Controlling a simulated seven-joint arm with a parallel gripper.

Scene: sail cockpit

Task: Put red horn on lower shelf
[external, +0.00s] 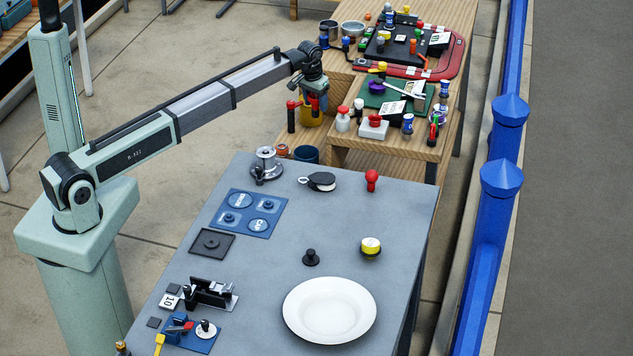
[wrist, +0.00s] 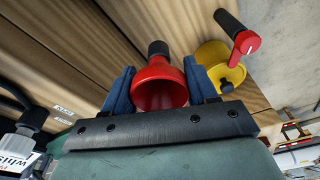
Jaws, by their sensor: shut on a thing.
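My gripper (external: 314,100) is at the left side of the wooden stepped shelves in the external view. In the wrist view its two blue fingers (wrist: 161,90) are shut on the red horn (wrist: 160,88), one finger on each side. The horn's wide red mouth faces the camera and its black bulb points away toward the wood. In the external view a bit of red shows between the fingers. A low wooden shelf (external: 312,137) lies below my gripper. I cannot tell whether the horn touches it.
A higher wooden step carries a green mat (external: 395,97) with several items. A grey table (external: 330,220) holds a white plate (external: 329,309).

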